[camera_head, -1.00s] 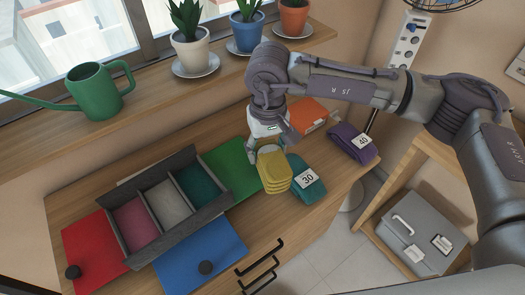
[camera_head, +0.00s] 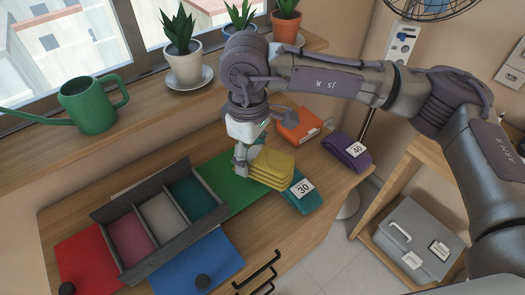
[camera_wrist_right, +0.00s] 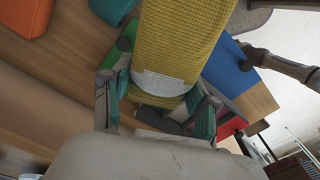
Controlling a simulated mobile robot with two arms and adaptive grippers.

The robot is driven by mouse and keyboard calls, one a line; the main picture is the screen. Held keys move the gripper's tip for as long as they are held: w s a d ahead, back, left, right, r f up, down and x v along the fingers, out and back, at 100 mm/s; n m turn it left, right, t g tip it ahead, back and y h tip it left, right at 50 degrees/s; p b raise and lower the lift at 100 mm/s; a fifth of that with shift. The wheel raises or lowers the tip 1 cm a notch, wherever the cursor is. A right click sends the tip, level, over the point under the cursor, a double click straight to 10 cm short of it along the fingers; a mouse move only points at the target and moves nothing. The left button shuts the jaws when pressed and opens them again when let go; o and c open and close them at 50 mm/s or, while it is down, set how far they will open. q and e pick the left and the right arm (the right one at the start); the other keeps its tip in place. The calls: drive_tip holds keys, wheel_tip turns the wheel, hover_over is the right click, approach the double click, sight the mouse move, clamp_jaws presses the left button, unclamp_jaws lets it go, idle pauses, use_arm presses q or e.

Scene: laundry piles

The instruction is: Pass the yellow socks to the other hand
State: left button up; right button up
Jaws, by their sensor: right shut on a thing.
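The yellow socks (camera_head: 271,168) are a folded, stacked bundle above the counter, beside the green mat. My right gripper (camera_head: 242,160) is shut on their left end. In the right wrist view the yellow socks (camera_wrist_right: 178,45), with a pale label, sit between the two fingers of my right gripper (camera_wrist_right: 158,100).
A teal bundle marked 30 (camera_head: 303,192) lies close to the socks' right. An orange bundle (camera_head: 297,125) and a purple one marked 40 (camera_head: 347,150) lie behind. A divided grey tray (camera_head: 120,208) stands left, among green (camera_head: 222,175), blue (camera_head: 198,262) and red (camera_head: 90,258) mats.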

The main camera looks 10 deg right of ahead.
drive_tip(key=shift+w+a+f, duration=0.15)
drive_tip(key=shift+f, duration=0.05)
drive_tip(key=s+d+r+m, duration=0.2)
drive_tip(key=r, duration=0.1)
drive_tip(key=s+d+r+m, duration=0.1)
drive_tip(key=d+r+m, duration=0.1)
drive_tip(key=d+r, duration=0.1)
drive_tip(key=s+d+r+m, duration=0.2)
drive_tip(key=r+m, duration=0.1)
drive_tip(key=shift+s+d+r, duration=0.3)
drive_tip(key=shift+s+d, duration=0.05)
drive_tip(key=shift+a+r+m, duration=0.1)
drive_tip(key=shift+m, duration=0.2)
drive_tip(key=w+a+m, duration=0.4)
drive_tip(key=w+a, duration=0.4)
drive_tip(key=a, duration=0.1)
drive_tip(key=shift+a+m, duration=0.3)
drive_tip(key=shift+a, duration=0.05)
drive_tip(key=shift+s, duration=0.1)
